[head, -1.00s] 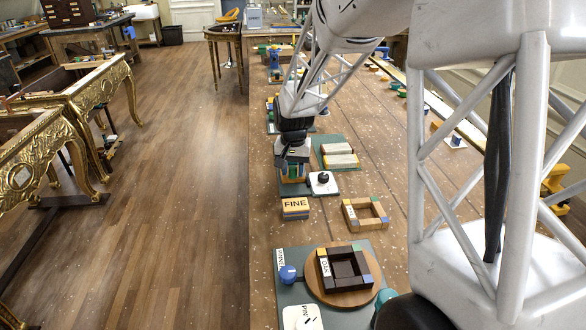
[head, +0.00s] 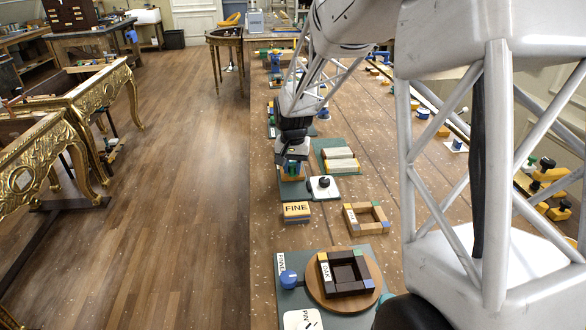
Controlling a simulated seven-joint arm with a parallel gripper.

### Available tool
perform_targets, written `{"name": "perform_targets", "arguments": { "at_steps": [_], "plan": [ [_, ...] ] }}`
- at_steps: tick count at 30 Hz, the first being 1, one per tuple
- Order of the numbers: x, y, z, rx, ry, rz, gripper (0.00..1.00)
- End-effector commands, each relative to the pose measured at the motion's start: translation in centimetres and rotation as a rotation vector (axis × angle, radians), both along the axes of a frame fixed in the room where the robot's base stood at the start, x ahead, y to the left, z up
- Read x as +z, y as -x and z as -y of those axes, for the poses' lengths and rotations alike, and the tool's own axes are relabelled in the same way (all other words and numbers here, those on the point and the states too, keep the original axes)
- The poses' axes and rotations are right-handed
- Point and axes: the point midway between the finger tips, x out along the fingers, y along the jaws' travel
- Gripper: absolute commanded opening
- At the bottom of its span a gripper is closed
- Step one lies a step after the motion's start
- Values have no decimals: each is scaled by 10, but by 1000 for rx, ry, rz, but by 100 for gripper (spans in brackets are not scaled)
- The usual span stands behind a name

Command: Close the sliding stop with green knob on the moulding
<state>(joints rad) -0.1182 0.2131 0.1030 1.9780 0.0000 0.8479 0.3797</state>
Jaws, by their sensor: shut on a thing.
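A small wooden piece, probably the moulding (head: 289,179), shows just below the fingers. The fingers hide most of the knob and the stop, so I cannot tell how far along its slide the stop sits.
A white plate with a black knob (head: 323,183) stands close to the right of my gripper. Pale blocks (head: 340,159) on a green board lie behind it. A FINE block (head: 296,210), an open wooden frame (head: 350,219) and a dark frame on a round board (head: 371,286) stand nearer.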

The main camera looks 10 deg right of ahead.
Motion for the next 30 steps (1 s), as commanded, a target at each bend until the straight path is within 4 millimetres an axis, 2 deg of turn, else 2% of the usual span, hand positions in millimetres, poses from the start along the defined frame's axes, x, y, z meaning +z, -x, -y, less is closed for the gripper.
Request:
{"name": "perform_targets", "arguments": {
  "at_steps": [1,6,19,23,30],
  "plan": [
    [1,0,0,0,0,1,28],
    [0,0,0,0,0,1,52],
    [5,0,0,0,0,1,52],
    [15,0,0,0,0,2,52],
    [45,-1,0,0,0,3,52]
  ]
}}
